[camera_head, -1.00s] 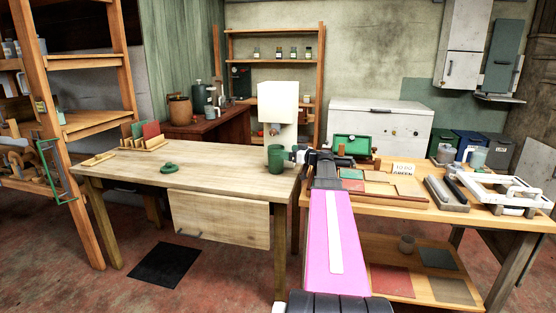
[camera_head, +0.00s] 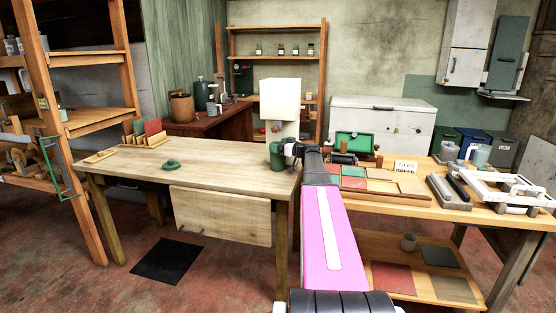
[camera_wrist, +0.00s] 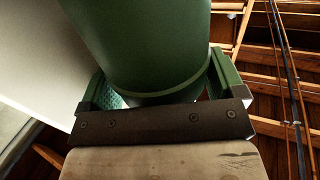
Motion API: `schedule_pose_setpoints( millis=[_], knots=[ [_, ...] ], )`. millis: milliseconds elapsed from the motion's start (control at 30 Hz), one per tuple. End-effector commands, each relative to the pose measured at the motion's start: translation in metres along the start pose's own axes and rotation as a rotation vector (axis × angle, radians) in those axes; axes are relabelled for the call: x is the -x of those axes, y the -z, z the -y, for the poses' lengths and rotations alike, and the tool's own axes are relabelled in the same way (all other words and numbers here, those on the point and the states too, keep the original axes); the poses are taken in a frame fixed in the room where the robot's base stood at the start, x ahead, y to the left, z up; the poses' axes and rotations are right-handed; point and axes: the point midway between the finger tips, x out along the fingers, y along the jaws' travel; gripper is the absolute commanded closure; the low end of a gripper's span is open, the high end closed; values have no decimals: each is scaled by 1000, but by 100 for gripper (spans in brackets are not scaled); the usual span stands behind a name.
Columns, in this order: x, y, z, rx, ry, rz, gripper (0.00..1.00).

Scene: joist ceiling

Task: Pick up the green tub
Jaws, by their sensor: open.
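The green tub (camera_head: 276,158) stands at the right end of the light wooden table, partly hidden by my gripper in the head view. My gripper (camera_head: 284,149) comes to it from the right. In the wrist view the tub (camera_wrist: 145,45) is large and lies between the two green-padded fingers of my gripper (camera_wrist: 160,88), one on either side. The jaws are open around it. I cannot tell whether either finger touches it. A flat green lid-like piece (camera_head: 172,164) lies apart, on the middle of the table.
A white block-shaped thing (camera_head: 280,98) stands just behind the tub. A rack of coloured panels (camera_head: 146,133) sits at the table's left end. The right-hand bench (camera_head: 440,208) holds trays and tools. The table's front middle (camera_head: 225,172) is clear.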

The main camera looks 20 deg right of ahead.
Motion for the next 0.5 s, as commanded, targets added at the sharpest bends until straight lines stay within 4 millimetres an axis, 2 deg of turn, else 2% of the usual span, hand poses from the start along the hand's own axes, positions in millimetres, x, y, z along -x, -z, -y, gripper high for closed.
schedule_pose_setpoints(
  millis=[33, 233, 500],
  knots=[
    [0, 0, 0, 0, 0, 0, 15],
    [0, 0, 0, 0, 0, 0, 80],
    [0, 2, 0, 0, 0, -1, 80]
  ],
)
